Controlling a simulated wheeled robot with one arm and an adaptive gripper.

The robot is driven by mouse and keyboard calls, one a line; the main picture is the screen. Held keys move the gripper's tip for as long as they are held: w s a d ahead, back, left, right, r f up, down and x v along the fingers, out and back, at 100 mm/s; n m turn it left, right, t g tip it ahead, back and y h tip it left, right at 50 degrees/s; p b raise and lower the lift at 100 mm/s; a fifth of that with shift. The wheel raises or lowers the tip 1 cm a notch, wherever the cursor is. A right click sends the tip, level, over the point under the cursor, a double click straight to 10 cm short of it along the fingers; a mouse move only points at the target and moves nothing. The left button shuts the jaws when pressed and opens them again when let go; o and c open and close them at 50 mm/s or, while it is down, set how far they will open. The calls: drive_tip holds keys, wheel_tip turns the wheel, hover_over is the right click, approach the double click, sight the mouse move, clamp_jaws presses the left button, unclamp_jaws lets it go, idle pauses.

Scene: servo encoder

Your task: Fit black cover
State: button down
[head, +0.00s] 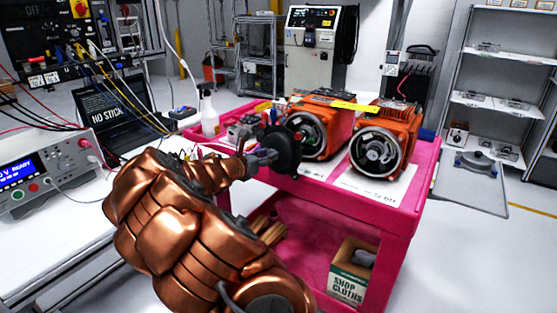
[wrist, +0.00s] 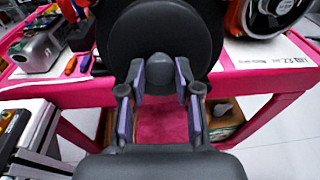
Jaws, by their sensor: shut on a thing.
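The black cover (head: 282,149) is a round dark disc held upright by my gripper (head: 262,158), in front of the left orange servo motor. In the wrist view my gripper (wrist: 159,88) is shut on the knob of the black cover (wrist: 160,28). The left orange motor (head: 333,108) shows a round open end with a metal ring, partly hidden by the cover. The right orange motor (head: 401,128) shows its open round end with parts inside. In the head view a gap between the cover and the left motor cannot be judged.
Both motors stand on a pink cart (head: 425,165) with paper sheets on top. A spray bottle (head: 208,113) and small tools are at the cart's left. A shop cloths box (head: 352,272) is on the lower shelf. A bench with a power supply (head: 48,172) stands left.

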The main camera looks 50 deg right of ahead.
sight(292, 144)
drive_tip(key=shift+n+t+h, duration=0.4)
drive_tip(key=shift+h, duration=0.5)
drive_tip(key=shift+s+d+f+b, duration=0.1)
drive_tip(key=shift+s+d+b, duration=0.45)
drive_tip(key=shift+d, duration=0.35)
drive_tip(key=shift+s+d+b, duration=0.4)
drive_tip(key=shift+s+d, duration=0.1)
drive_tip(key=shift+d, duration=0.35)
drive_tip(key=d, duration=0.6)
drive_tip(key=shift+w+d, duration=0.2)
drive_tip(key=shift+d, duration=0.2)
drive_tip(key=shift+d+p, duration=0.4)
drive_tip(key=shift+d, duration=0.15)
drive_tip(key=c, duration=0.7)
unclamp_jaws()
